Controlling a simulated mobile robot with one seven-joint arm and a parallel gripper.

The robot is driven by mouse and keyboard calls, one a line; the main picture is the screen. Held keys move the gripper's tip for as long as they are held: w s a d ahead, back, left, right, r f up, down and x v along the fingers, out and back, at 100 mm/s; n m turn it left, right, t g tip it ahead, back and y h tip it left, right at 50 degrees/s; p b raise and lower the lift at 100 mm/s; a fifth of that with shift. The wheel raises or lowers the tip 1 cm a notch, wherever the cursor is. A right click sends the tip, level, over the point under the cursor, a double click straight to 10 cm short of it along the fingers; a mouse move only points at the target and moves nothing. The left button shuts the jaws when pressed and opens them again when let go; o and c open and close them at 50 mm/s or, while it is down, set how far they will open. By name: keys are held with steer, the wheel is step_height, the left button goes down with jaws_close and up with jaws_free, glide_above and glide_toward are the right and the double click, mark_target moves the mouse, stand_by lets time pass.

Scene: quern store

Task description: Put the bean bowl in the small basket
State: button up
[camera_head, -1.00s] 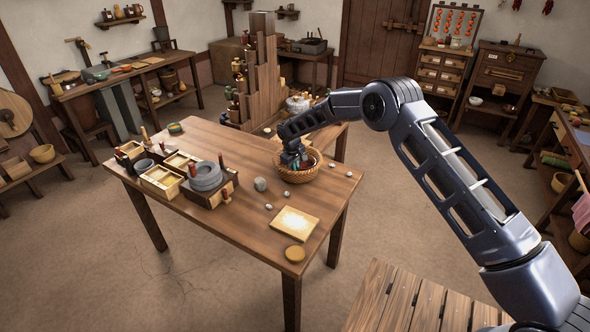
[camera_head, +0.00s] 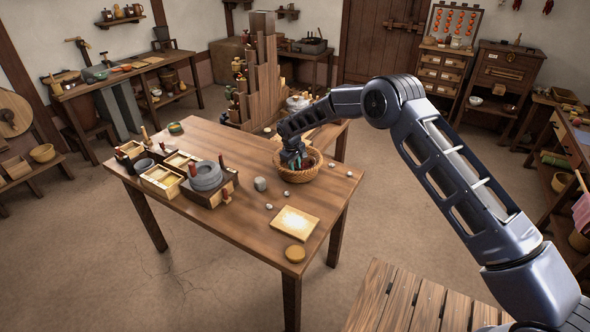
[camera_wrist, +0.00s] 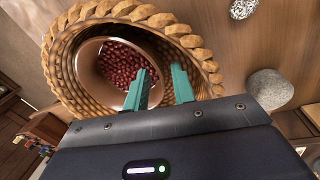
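The small basket (camera_head: 301,177) is a round woven basket on the far right part of the wooden table. It fills the upper left of the wrist view (camera_wrist: 203,46). The bean bowl (camera_wrist: 90,68) is brown, holds dark red beans, and sits inside the basket, tilted in the wrist picture. My gripper (camera_wrist: 162,80) is over the basket, pointing down into it. Its two teal fingers are apart, with a visible gap between them. One finger overlaps the bowl and the other is near its outer side. Their contact with the bowl is hard to tell. The gripper also shows in the head view (camera_head: 294,163).
A quern (camera_head: 206,176) and wooden trays stand at left. The table's middle is mostly clear.

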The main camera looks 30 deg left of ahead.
step_height(320, 180, up, 11)
steer(key=s, duration=0.1)
steer(key=shift+s+a+f, duration=0.2)
steer(key=shift+s, duration=0.15)
